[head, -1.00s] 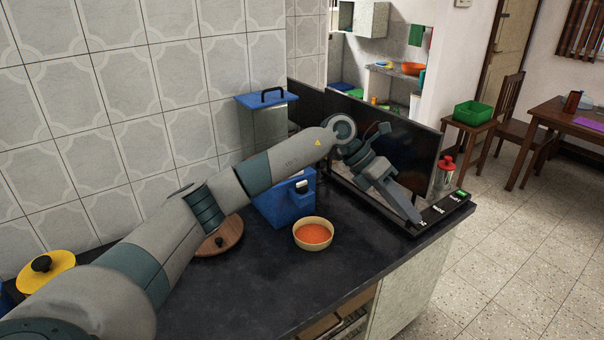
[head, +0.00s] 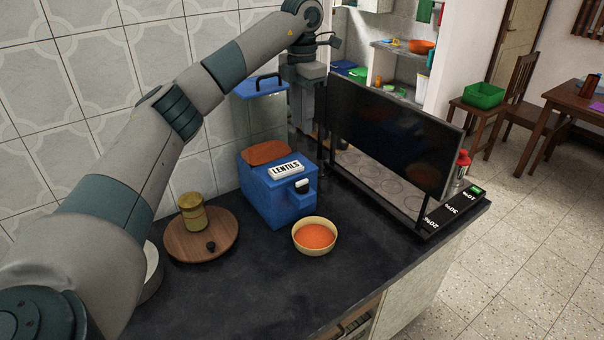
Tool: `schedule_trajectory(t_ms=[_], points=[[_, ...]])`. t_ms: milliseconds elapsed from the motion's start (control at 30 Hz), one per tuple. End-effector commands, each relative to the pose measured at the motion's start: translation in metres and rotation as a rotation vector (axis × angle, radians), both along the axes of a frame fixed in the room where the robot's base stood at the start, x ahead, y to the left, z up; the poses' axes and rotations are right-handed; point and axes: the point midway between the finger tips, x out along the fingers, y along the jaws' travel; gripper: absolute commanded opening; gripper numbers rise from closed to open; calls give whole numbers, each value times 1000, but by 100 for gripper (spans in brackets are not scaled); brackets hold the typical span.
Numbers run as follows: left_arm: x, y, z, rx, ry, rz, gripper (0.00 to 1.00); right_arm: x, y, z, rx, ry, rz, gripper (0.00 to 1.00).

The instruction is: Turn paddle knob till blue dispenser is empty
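The blue dispenser (head: 262,192), labelled LENTILS, stands on the dark counter by the tiled wall. A reddish-brown surface shows on its top; I cannot tell whether it is lentils or a cover. A small white-and-black paddle knob (head: 302,186) is on its front. A cream bowl (head: 299,244) holding orange lentils (head: 315,235) sits below and in front of the knob. My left gripper (head: 306,112) points down behind the dispenser, apart from the knob. Its fingers are too unclear to read. My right gripper is out of view.
A clear container with a blue handled lid (head: 262,83) stands behind the dispenser. A black upright panel (head: 395,125) borders the cooktop (head: 385,187) at right. A round wooden board (head: 185,244) with a yellowish jar (head: 193,215) lies left. The front counter is clear.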

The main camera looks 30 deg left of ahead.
Motion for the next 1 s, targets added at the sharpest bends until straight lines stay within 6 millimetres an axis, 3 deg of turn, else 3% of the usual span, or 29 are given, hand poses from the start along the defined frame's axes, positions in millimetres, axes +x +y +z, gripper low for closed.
schedule_trajectory(t_ms=[267,467,1000], points=[[0,-1,-9,-1,2,-3,27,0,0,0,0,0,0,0],[0,-1,-27,-2,2,-3,27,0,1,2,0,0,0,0],[-1,0,-116,-1,4,-1,27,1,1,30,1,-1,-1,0]])
